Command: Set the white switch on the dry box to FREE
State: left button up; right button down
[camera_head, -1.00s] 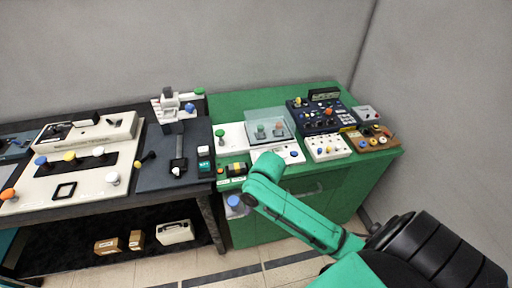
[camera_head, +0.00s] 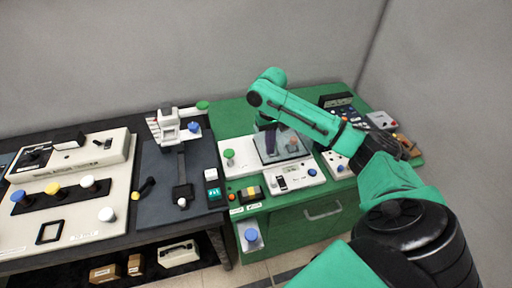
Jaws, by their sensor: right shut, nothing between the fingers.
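The box with a clear lid (camera_head: 297,148) and a white front panel (camera_head: 297,181) stands on the green bench; I take it for the dry box. Its panel carries a blue knob (camera_head: 312,172) and small dark markings. A white switch and its setting are too small to make out. My right arm reaches in from the right over the bench. My right gripper (camera_head: 271,148) points down at the lid's left part, shut and empty, small and dark. Whether it touches the box cannot be told. My left gripper is not in view.
A white unit with a green knob (camera_head: 229,154) stands left of the box. A yellow-black block (camera_head: 249,191) is at the bench's front edge. My arm covers part of the control boxes at right. A dark table (camera_head: 155,212) with panels stands left.

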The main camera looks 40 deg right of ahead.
jog(key=p, duration=0.1)
send_over(271, 168)
jog(key=s+a, duration=0.2)
notch_tip(271, 168, down, 6)
jog(key=shift+s+a+r, duration=0.1)
jog(key=shift+r, duration=0.1)
jog(key=shift+s+f+p, duration=0.15)
jog(key=shift+f+p, duration=0.05)
jog(key=shift+f, duration=0.4)
jog(key=shift+s+f+p, duration=0.15)
jog(key=shift+f, duration=0.45)
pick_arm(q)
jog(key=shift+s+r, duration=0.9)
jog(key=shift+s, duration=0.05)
pick_arm(e)
jog(key=shift+a+f, duration=0.1)
jog(key=shift+f, duration=0.5)
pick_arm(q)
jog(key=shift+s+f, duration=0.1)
pick_arm(e)
jog(key=shift+w, duration=0.15)
